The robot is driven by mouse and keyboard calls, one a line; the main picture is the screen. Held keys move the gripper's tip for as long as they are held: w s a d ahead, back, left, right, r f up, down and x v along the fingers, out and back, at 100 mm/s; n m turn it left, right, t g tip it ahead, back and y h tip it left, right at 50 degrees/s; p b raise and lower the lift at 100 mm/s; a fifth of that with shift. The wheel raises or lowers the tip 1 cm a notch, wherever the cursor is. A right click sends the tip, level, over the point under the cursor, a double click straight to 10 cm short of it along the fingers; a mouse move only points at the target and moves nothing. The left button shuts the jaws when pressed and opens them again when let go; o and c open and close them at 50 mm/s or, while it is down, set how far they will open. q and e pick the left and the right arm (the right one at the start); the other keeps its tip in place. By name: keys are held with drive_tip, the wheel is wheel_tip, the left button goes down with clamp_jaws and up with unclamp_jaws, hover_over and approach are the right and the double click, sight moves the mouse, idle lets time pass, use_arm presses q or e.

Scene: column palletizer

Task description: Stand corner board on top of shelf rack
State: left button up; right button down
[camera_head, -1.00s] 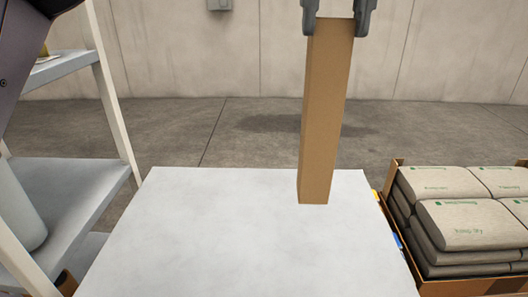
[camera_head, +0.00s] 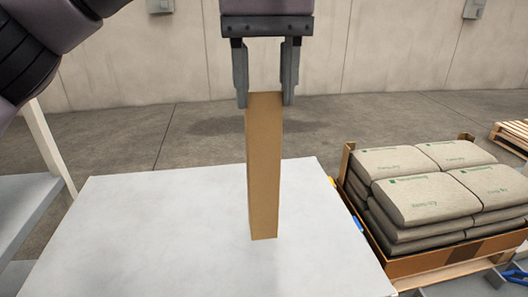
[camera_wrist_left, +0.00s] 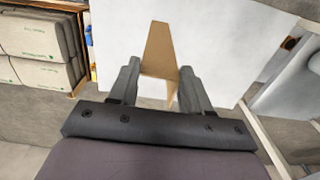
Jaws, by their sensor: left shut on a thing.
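The corner board (camera_head: 264,170) is a tall brown cardboard piece held upright. My left gripper (camera_head: 265,103) is shut on its top end, one finger on each side. The board's lower end shows against a white flat top (camera_head: 150,240); I cannot tell whether it touches. In the left wrist view the board (camera_wrist_left: 160,52) runs away from the fingers towards the same white top (camera_wrist_left: 215,35). A shelf rack (camera_head: 25,205) with a pale upright and grey shelf is at the left edge. My right gripper is not in view.
A pallet box (camera_head: 430,262) of stacked grey-brown bags (camera_head: 425,200) stands close to the right of the white top. Another wooden pallet (camera_head: 512,135) lies farther back at right. The white top is clear around the board. Concrete floor lies behind.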

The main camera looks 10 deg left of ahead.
sight(265, 134)
use_arm(q)
wheel_tip(265, 134, down, 2)
drive_tip(key=shift+f+b, duration=0.45)
drive_tip(key=shift+f, duration=2.15)
drive_tip(key=o, duration=1.3)
wheel_tip(265, 134, up, 12)
drive_tip(key=p, duration=0.4)
